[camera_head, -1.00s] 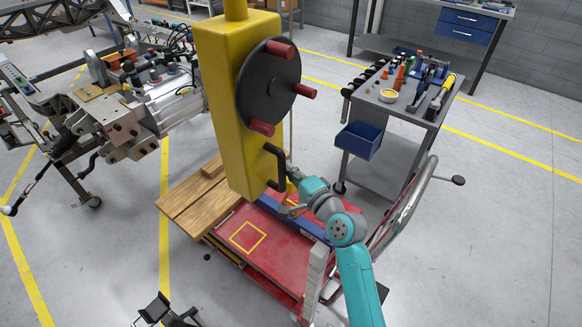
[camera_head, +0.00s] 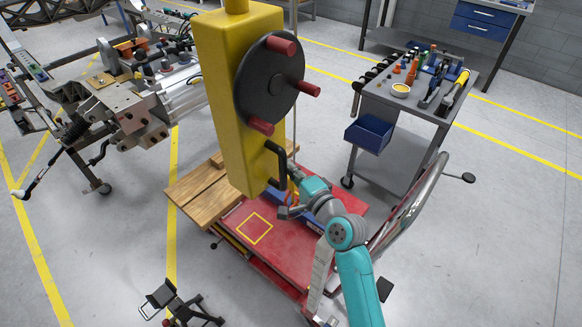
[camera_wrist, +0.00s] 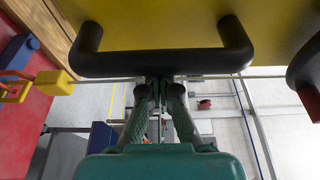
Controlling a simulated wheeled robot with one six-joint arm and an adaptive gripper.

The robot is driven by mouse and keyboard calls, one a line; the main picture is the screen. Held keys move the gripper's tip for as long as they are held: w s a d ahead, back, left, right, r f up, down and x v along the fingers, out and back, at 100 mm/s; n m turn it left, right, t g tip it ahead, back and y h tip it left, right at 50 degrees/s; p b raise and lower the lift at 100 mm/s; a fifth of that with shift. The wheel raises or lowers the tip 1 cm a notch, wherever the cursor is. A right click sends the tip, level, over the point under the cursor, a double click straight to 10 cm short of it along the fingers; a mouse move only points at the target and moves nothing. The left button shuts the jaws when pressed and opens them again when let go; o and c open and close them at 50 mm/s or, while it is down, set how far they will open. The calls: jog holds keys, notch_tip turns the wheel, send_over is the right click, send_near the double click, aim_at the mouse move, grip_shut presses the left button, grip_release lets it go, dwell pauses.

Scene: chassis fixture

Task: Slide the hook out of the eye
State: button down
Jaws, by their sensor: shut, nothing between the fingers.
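A yellow column (camera_head: 222,100) hangs over a red platform; it also fills the top of the wrist view (camera_wrist: 165,22). A black bar handle (camera_head: 279,163) is on its side; it crosses the wrist view (camera_wrist: 165,63). My gripper (camera_wrist: 160,88) is shut and empty, its fingertips close by the handle bar; I cannot tell whether they touch. A small yellow block (camera_wrist: 55,82) with a yellow-orange looped piece (camera_wrist: 14,88) lies left in the wrist view, at the end of a thin grey line. Which part is hook and which is eye is unclear. In the head view my arm partly hides this area.
A black disc (camera_head: 268,88) with several red knobs is on the column. The red platform (camera_head: 235,222) carries wooden planks (camera_head: 203,195). A grey tool cart (camera_head: 435,110) with a blue bin stands right. Machinery (camera_head: 135,110) stands left. Floor between is open.

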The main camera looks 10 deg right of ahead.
aim_at(264, 167)
jog(key=shift+a, duration=0.15)
jog(key=shift+s+a, duration=0.85)
jog(key=shift+a, duration=0.3)
jog(key=shift+s+a, duration=0.85)
jog(key=shift+a, duration=0.25)
jog(key=shift+w+d, duration=0.45)
jog(key=shift+d, duration=0.2)
jog(key=shift+w+d, duration=0.4)
jog(key=shift+d, duration=0.25)
jog(key=s+d, duration=0.5)
jog(key=s, duration=0.2)
jog(key=shift+s, duration=0.15)
jog(key=shift+d, duration=0.1)
